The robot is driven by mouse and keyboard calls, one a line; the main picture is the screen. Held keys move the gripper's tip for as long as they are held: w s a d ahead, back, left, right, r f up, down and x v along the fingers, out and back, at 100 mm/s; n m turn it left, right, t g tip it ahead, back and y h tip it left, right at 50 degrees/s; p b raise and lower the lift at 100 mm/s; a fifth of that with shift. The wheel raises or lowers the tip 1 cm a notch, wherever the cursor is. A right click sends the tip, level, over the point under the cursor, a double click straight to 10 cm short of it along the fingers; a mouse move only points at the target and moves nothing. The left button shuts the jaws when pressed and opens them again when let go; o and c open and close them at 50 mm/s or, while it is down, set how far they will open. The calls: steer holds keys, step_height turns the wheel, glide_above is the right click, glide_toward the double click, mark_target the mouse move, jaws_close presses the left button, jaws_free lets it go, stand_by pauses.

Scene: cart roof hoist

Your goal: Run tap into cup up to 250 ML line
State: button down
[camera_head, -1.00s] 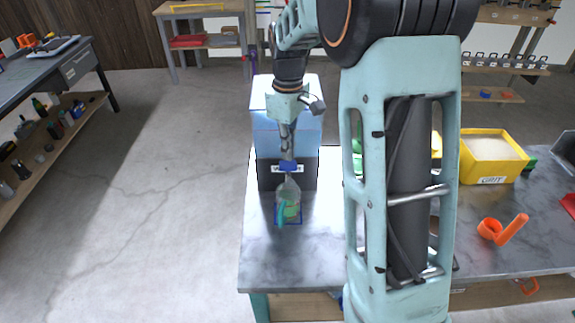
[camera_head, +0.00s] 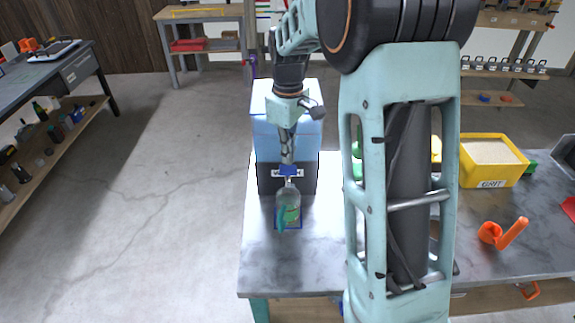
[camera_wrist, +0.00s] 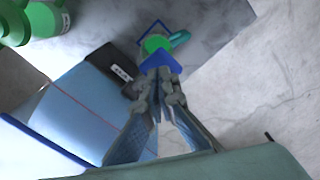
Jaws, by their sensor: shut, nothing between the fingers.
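A clear cup (camera_head: 288,207) with green marking and a teal handle stands upright inside a blue square outline (camera_head: 290,228) on the worktop. It also shows from above in the wrist view (camera_wrist: 157,43), with green inside it. Above it is the blue tap lever (camera_head: 288,170) on the front of a water tank (camera_head: 287,138) with a dark base; the lever shows in the wrist view (camera_wrist: 160,62). My gripper (camera_head: 288,158) is shut and empty, its fingertips (camera_wrist: 158,82) at the lever, apparently touching it. The cup's 250 ML line and exact level are too small to read.
On the same worktop (camera_head: 310,255), a yellow grit bin (camera_head: 492,160) and an orange scoop (camera_head: 503,233) lie to the right. Green containers (camera_wrist: 45,20) show beside the tank. The worktop in front of the cup is clear.

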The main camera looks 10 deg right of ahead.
mark_target(288, 168)
steer(key=shift+f, duration=0.15)
steer(key=shift+f+b, duration=1.6)
steer(key=shift+f, duration=0.7)
steer(key=shift+r, duration=0.1)
stand_by(5.4)
